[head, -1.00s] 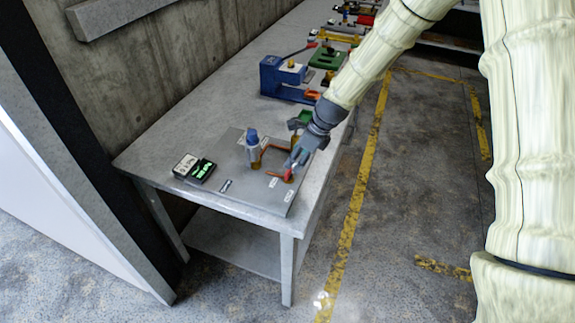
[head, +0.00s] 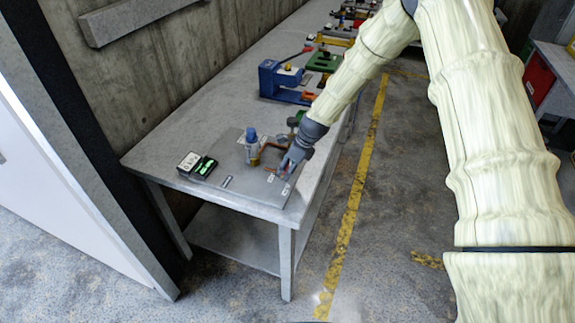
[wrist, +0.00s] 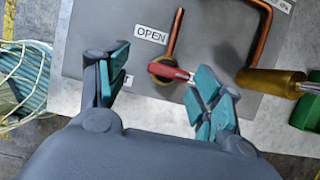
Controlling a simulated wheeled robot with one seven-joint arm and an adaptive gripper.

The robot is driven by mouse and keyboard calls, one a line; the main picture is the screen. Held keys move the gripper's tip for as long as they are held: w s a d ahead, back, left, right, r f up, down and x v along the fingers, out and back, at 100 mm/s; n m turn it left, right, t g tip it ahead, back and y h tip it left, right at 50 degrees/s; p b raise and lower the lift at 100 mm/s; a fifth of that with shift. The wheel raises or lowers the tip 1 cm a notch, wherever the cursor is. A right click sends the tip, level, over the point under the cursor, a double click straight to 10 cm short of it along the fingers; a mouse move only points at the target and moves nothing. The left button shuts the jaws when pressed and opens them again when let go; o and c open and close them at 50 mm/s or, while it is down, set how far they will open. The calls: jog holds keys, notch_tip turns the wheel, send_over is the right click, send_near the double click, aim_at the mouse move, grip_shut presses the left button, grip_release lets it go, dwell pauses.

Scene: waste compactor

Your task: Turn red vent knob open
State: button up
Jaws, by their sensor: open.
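The red vent knob (wrist: 165,70) sits on a brass fitting at the end of a copper pipe in the wrist view. Its pointed end reaches right, close to or against the inner side of my gripper's right finger; I cannot tell if they touch. My gripper (wrist: 155,85) is open, with teal pads on either side of the knob. An "OPEN" label (wrist: 151,35) is on the grey plate (wrist: 100,30) above the knob, and another label is partly hidden behind the left finger. In the head view, my gripper (head: 288,162) covers most of the knob.
A blue-topped fitting (head: 252,142) stands left of my gripper on the plate. A brass cylinder (wrist: 270,81) lies right of the fingers in the wrist view. A black box with a green display (head: 204,166) is on the table (head: 185,135). A blue device (head: 270,80) stands farther back.

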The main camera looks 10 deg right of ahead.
jog(key=shift+w+f, duration=0.75)
jog(key=shift+w, duration=0.15)
jog(key=c, duration=0.8)
jog(key=shift+r, duration=0.15)
jog(key=shift+c, duration=1)
jog(key=shift+s+r, duration=0.15)
jog(key=shift+c, duration=0.2)
jog(key=shift+o, duration=0.2)
